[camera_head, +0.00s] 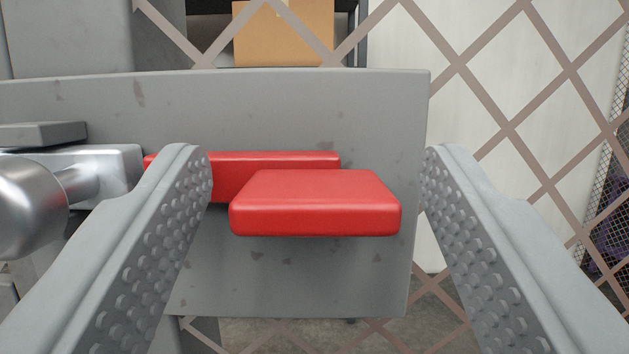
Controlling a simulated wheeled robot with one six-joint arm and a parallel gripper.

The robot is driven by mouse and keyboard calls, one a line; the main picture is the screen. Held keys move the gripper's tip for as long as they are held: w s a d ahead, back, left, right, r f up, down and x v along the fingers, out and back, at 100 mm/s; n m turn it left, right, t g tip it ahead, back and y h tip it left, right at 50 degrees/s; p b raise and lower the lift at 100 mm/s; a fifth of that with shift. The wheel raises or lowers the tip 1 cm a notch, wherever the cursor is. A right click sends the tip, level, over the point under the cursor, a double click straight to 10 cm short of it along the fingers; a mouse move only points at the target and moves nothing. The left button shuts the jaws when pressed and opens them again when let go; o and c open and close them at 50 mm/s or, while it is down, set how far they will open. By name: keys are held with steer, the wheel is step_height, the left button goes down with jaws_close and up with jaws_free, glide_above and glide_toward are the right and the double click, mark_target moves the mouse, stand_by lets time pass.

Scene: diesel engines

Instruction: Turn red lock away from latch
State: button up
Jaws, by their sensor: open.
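The red lock (315,203) is a red block lying horizontally in front of a grey plate, with a second red bar (275,160) behind it reaching left. My gripper (315,165) is open, with one finger to the left of the red block and one to the right. Neither finger visibly touches the block. The left finger hides part of the rear red bar. The latch appears to be the silver metal piece (105,165) at the left, with a round knob (30,208) in front.
The grey plate (300,275) stands behind the lock. A diagonal mesh fence (500,120) is behind it and to the right. A cardboard box (284,35) sits beyond the mesh at the top.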

steer(key=c, duration=1)
steer(key=shift+d+n, duration=0.1)
steer(key=shift+n, duration=0.4)
steer(key=n+y, duration=0.3)
steer(key=n, duration=0.2)
steer(key=shift+g, duration=0.3)
steer(key=n+y, duration=0.1)
steer(key=n, duration=0.2)
steer(key=n+g+y, duration=0.1)
steer(key=n, duration=0.2)
steer(key=shift+n+g+y, duration=0.3)
steer(key=shift+n+y, duration=0.1)
steer(key=n+g, duration=0.1)
steer(key=n, duration=0.1)
steer(key=n+g+y, duration=0.1)
steer(key=n, duration=0.2)
steer(key=shift+d, duration=0.1)
steer(key=shift+n+g, duration=0.9)
steer(key=shift+n, duration=1.4)
